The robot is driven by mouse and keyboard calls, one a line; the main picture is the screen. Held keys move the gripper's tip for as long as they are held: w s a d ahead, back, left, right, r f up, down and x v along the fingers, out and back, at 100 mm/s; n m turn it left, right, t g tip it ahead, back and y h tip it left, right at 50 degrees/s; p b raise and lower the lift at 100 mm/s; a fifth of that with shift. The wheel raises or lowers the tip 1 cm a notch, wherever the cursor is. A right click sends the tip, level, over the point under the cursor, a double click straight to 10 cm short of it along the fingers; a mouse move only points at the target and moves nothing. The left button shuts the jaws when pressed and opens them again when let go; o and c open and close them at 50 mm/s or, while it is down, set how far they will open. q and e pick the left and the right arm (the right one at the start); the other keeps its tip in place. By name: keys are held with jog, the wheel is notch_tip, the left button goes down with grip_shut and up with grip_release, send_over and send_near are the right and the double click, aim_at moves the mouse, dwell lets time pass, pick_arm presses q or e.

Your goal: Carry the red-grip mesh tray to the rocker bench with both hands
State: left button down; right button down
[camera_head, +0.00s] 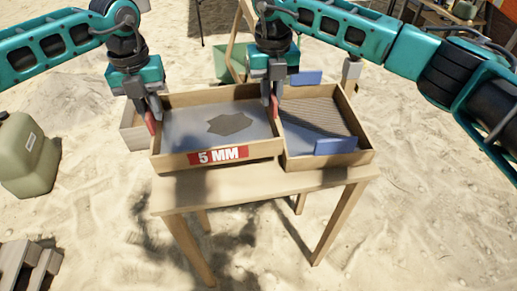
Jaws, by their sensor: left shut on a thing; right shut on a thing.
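The red-grip mesh tray (190,134) has a wooden frame, a grey mesh floor and a red label reading "5 MM" on its front. My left gripper (152,116) is shut on the red grip at its left end. My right gripper (273,104) is shut on the red grip at its right end. The tray is roughly level, over or on a wooden table (260,184); I cannot tell whether it touches it. A dark brownish patch (229,123) shows in its middle. I cannot make out which structure is the rocker bench.
A wooden tray with blue grips (335,146) is right beside the red-grip tray. A wooden box edge (131,132) shows behind its left end. A green bin (226,62) stands behind. A green canister (25,155) and grey steps (28,266) are at left. Open sand lies around.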

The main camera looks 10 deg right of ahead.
aim_at(156, 126)
pick_arm(q)
jog(key=shift+f, duration=0.25)
pick_arm(e)
jog(key=shift+f, duration=0.3)
